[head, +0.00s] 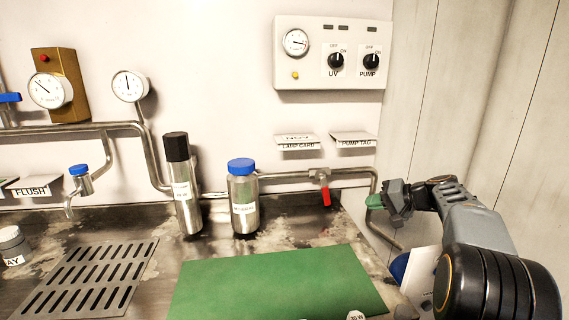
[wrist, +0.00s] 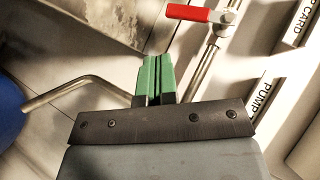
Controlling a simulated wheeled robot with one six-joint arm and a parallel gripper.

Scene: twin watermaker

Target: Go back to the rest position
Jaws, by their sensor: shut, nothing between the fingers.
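My gripper (head: 376,201) is at the right in the head view, at the end of my raised arm, near the right end of the bench and the wall corner. In the wrist view its green fingertips (wrist: 155,76) are together with nothing between them. The gripper is apart from the red-handled valve (head: 325,188), which stands to its left in the head view. The valve's red handle also shows at the top of the wrist view (wrist: 188,13).
A green mat (head: 270,280) lies on the bench. Behind it stand a black-capped cylinder (head: 183,185) and a blue-capped bottle (head: 243,198). A control panel (head: 332,52) and label shelves (head: 354,138) are on the wall. A blue object (head: 399,267) is below my gripper.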

